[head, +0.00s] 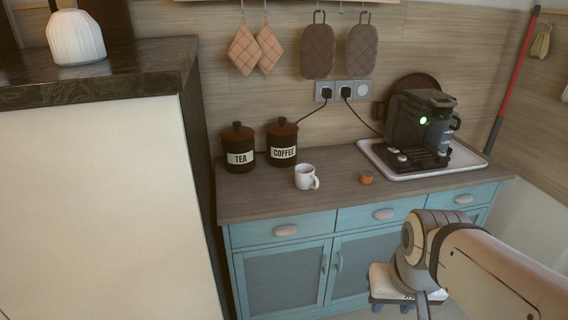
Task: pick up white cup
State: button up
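The white cup (304,177) stands upright on the wooden counter top, in front of the coffee canister, with its handle toward the right. Nothing touches it. My arm reaches in from the lower right, in front of the blue cabinet and below the counter top. My gripper (422,305) is at the bottom edge of the head view, right of and below the cup and well apart from it. Only part of it shows, and its fingers are too cut off to tell open from shut.
Tea (239,148) and coffee (282,143) canisters stand behind the cup. A small orange item (366,178) lies to its right. A coffee machine (415,125) sits on a white tray (372,152). A tall white cabinet (100,200) blocks the left. The counter's front edge (270,216) is clear.

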aim_at(304, 176)
jog(key=i, duration=1)
jog(key=u, duration=0.05)
